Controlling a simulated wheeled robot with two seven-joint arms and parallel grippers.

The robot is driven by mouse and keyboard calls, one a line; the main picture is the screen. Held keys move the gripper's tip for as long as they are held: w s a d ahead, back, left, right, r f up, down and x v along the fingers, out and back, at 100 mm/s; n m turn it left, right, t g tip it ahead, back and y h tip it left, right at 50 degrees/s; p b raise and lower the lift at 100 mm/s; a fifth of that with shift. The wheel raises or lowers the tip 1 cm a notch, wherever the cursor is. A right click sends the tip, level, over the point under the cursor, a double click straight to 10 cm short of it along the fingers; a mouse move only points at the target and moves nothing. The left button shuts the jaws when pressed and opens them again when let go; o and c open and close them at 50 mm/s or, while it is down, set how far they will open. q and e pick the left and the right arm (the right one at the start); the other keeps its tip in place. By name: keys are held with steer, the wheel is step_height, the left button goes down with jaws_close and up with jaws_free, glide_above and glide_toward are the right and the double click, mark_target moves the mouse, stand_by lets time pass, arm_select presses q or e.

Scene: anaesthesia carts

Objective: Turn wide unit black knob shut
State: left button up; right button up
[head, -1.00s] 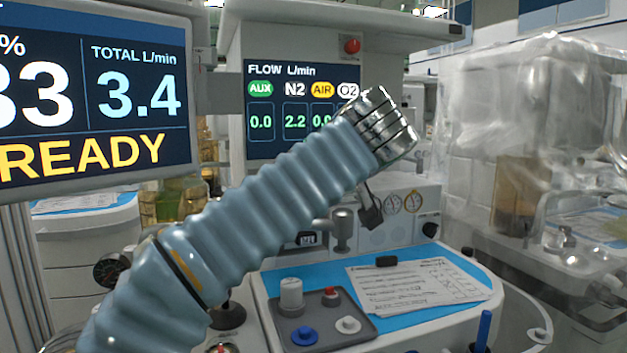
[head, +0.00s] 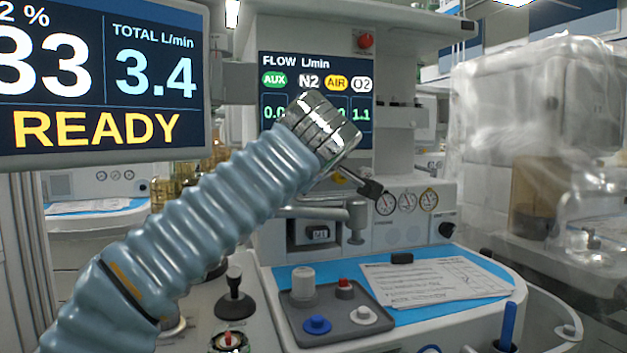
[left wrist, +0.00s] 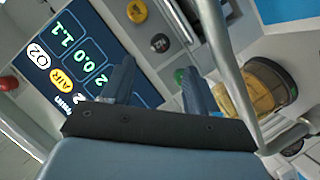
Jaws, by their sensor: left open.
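A black knob (left wrist: 160,43) stands on the pale panel in the left wrist view, between a yellow knob (left wrist: 137,11) and a green knob (left wrist: 180,75). My left gripper (left wrist: 158,80) has its two dark fingers spread. The black knob shows beyond the gap between them; no contact shows. The flow screen (left wrist: 75,50) beside the knobs reads O2 1.1 and AIR 0.0. My right gripper is not in view.
A monitor (head: 100,162) reading READY stands at the left. A tray (head: 345,334) with several small items and a paper (head: 437,280) lie on the blue worktop. A plastic-covered unit (head: 515,100) stands at the right. An amber vessel (left wrist: 265,85) and a rail (left wrist: 222,60) lie near my left gripper.

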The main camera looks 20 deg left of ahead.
arm_select(q)
steer(key=p+x, duration=0.2)
steer(key=x, duration=0.7)
steer(key=shift+w, duration=0.25)
steer(key=c, duration=1)
steer(key=m+g+y+p, duration=0.1)
steer(key=m+y+p, duration=0.1)
steer(key=m, duration=0.2)
steer(key=m+g+y+p, duration=0.2)
steer(key=m, duration=0.2)
steer(key=m+g+y+p, duration=0.1)
steer(key=m+y+p, duration=0.1)
steer(key=m, duration=0.2)
steer(key=shift+w+d+y+p, duration=0.2)
steer(key=shift+d+y+p, duration=0.1)
steer(key=shift+y+p, duration=0.1)
steer(key=shift+c, duration=0.2)
steer(key=shift+f+m+g, duration=0.1)
steer(key=shift+m+g, duration=0.2)
steer(key=o, duration=1)
